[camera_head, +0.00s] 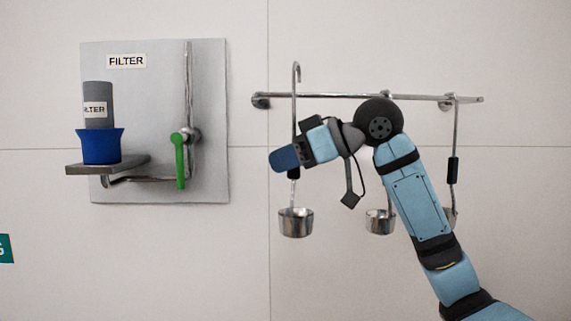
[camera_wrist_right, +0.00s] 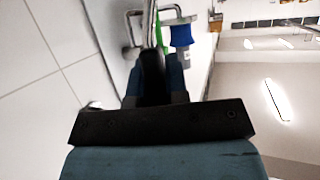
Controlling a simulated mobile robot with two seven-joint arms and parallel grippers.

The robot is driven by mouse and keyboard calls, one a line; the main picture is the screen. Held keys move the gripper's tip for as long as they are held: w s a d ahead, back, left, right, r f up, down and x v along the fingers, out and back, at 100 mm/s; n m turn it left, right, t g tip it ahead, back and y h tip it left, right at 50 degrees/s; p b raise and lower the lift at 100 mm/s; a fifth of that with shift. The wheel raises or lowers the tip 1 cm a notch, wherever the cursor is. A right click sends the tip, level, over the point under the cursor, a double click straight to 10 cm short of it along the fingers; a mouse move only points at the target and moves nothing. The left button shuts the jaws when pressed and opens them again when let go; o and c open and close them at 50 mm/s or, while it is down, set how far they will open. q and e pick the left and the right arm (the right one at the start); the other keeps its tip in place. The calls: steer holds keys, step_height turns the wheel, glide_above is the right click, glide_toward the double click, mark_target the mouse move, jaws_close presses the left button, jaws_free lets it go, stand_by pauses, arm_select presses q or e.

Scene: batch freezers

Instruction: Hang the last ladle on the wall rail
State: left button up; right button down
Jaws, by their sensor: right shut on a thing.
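My right gripper (camera_head: 285,160) is shut on the black grip of a metal ladle, held upright near the left end of the wall rail (camera_head: 340,96). The ladle's hook rises above the rail, its shaft crosses the rail in the picture, and its cup (camera_head: 296,223) hangs below. I cannot tell the gap between shaft and rail. In the right wrist view the black grip (camera_wrist_right: 152,75) sits between the blue fingers. A second ladle's cup (camera_head: 379,222) shows mid-rail, partly behind my arm. A third ladle (camera_head: 453,170) hangs at right, its cup partly hidden. My left gripper is not in view.
A grey wall panel (camera_head: 215,100) at left carries a shelf (camera_head: 78,169) with a blue cup (camera_head: 100,147) and a grey filter cylinder (camera_head: 97,100). A pipe with a green lever (camera_head: 180,160) is beside it. The wall between panel and rail is bare.

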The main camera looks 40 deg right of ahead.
steer(key=w+d+f+b, duration=0.2)
steer(key=w+d+f, duration=0.1)
steer(key=w, duration=0.4)
steer(key=shift+d, duration=0.65)
stand_by(0.5)
steer(key=c, duration=1.1)
jaws_free()
steer(key=shift+o, duration=0.2)
steer(key=b+v, duration=0.3)
steer(key=v, duration=1.1)
steer(key=shift+a, duration=0.15)
